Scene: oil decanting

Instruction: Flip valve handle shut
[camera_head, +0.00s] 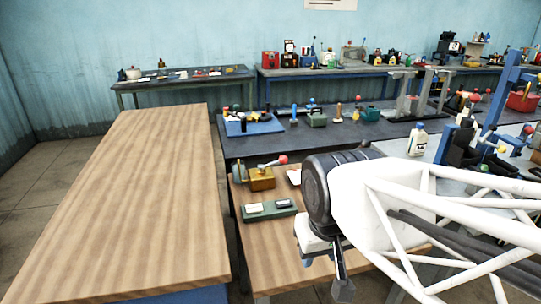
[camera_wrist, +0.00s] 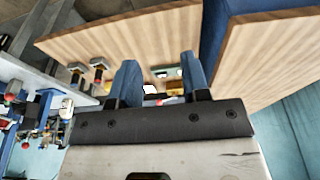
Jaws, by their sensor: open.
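A brass-yellow block (camera_head: 262,182) with a lever ending in a red ball handle (camera_head: 283,159) sits on the small wooden table. It looks like the valve, and its lever slants up to the right. In the wrist view the block (camera_wrist: 175,89) shows between the fingers, close to the right one, partly hidden by the gripper body. My gripper (camera_wrist: 159,66) is open, with two blue fingers apart and nothing held. In the head view my gripper (camera_head: 325,276) hangs to the right of and nearer than the valve, clear of it.
A green-grey box with white panels (camera_head: 270,210) lies in front of the valve. A long bare wooden table (camera_head: 130,200) stands left. Behind is a dark bench (camera_head: 260,144) with several tools. A white bottle (camera_head: 418,140) stands right.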

